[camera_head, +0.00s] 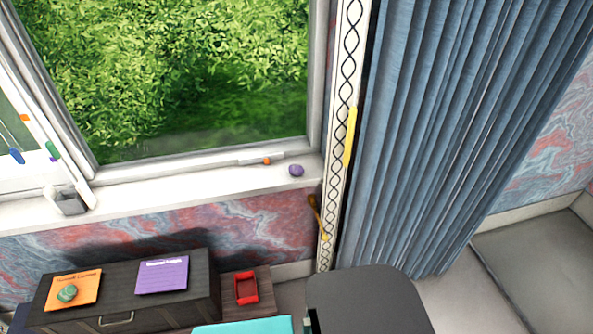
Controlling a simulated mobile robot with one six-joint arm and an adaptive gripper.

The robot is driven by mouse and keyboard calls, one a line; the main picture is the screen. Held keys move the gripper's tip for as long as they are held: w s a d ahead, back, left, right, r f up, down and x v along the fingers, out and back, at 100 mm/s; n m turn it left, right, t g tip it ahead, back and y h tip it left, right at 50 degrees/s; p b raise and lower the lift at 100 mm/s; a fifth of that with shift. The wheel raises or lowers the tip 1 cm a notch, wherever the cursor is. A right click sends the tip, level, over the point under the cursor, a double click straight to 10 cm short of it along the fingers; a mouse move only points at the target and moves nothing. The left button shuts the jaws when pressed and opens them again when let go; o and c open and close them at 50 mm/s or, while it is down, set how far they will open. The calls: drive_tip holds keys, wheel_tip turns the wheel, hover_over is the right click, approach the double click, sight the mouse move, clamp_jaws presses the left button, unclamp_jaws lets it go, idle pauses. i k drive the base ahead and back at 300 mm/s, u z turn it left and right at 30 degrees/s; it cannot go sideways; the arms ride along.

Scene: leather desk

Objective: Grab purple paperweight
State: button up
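A small, rounded purple paperweight (296,170) sits on the white windowsill (225,183), near its right end, close to the window frame. It is fully visible and nothing touches it from above. My gripper is not in view, so I cannot see whether it is open or shut.
A white-and-grey tool with an orange part (262,160) lies left of the paperweight. A grey holder (69,201) is farther left. Blue curtains (430,140) hang to the right. Below are a dark cabinet (112,312) with orange and purple books and a red tray (246,301).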

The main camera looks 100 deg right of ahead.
sight(294, 169)
drive_tip(key=z, duration=0.15)
drive_tip(key=i, duration=0.1)
drive_tip(key=z, duration=3.3)
